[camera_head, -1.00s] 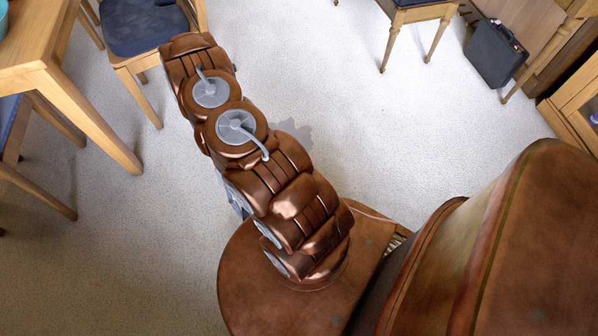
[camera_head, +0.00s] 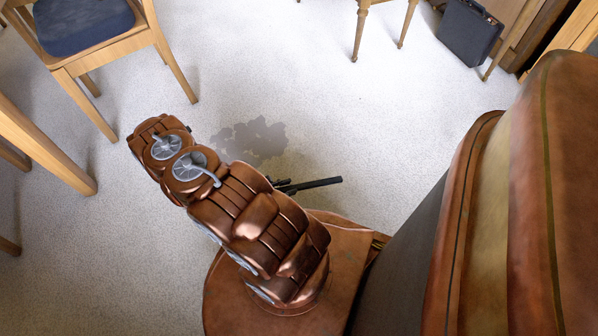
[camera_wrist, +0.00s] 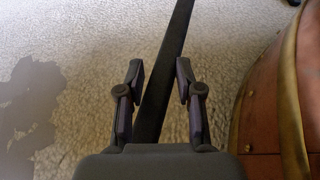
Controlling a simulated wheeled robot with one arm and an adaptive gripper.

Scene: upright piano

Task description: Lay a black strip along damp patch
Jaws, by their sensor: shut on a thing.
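The damp patch (camera_head: 258,138) is a dark grey, irregular stain on the pale carpet, just beyond my arm in the head view. It also shows at the left edge of the wrist view (camera_wrist: 28,108). The black strip (camera_head: 322,183) is long, thin and straight, and sticks out to the right from behind my arm. In the wrist view the strip (camera_wrist: 167,55) runs up between the fingers of my gripper (camera_wrist: 160,75), which is shut on it. The strip is apart from the patch, to its right in the wrist view. My arm hides most of the gripper in the head view.
A wooden chair with a blue seat (camera_head: 85,27) stands at upper left, with a table leg (camera_head: 45,150) below it. A dark case (camera_head: 469,33) stands at upper right near wooden furniture legs (camera_head: 405,22). Open carpet lies between.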

